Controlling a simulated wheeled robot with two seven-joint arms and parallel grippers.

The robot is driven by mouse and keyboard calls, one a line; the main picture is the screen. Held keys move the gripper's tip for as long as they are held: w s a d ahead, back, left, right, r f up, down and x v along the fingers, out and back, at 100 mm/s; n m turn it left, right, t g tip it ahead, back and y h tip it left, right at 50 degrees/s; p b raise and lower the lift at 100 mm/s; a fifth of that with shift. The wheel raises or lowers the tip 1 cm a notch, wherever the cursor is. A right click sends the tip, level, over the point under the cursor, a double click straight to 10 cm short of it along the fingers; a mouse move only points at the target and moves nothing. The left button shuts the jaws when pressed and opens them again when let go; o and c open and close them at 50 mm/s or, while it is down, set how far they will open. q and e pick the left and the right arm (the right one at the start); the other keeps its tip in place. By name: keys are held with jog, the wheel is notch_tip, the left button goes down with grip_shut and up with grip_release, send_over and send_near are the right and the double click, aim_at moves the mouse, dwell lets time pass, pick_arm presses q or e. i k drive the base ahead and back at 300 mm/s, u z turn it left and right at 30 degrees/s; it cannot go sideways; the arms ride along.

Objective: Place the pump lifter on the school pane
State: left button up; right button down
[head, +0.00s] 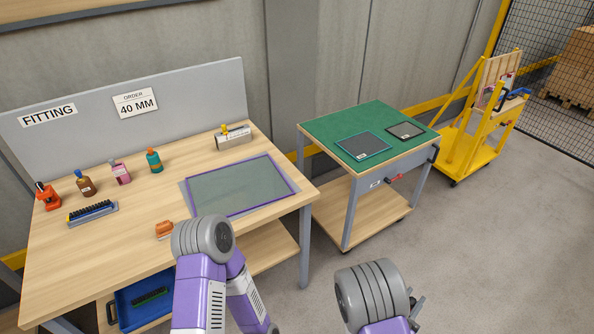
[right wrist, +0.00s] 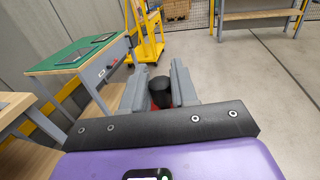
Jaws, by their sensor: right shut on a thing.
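My right gripper (right wrist: 162,90) is shut on a black, rounded thing with a red part below it (right wrist: 160,92), probably the pump lifter. The fingers hide much of it. In the head view only a grey bit of this gripper (head: 418,304) shows beside my right arm, over the floor. A large greenish pane with a purple border (head: 240,186) lies on the wooden table. Two smaller dark panes, one teal-edged (head: 363,145) and one black-edged (head: 405,130), lie on the green-topped cart. Their labels are too small to read, so I cannot tell which is the school pane. My left gripper is out of view.
The wooden table (head: 130,215) also holds several bottles, a black brush-like strip (head: 92,213), an orange block (head: 165,229) and a gauge-like box (head: 233,138). The green-topped cart (head: 340,122) has bare room around its panes. A yellow trolley (head: 470,150) stands behind it. Floor at right is clear.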

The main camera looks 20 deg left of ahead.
aim_at(240, 189)
jog(key=u, duration=0.85)
jog(key=i, duration=0.75)
jog(key=u, duration=0.7)
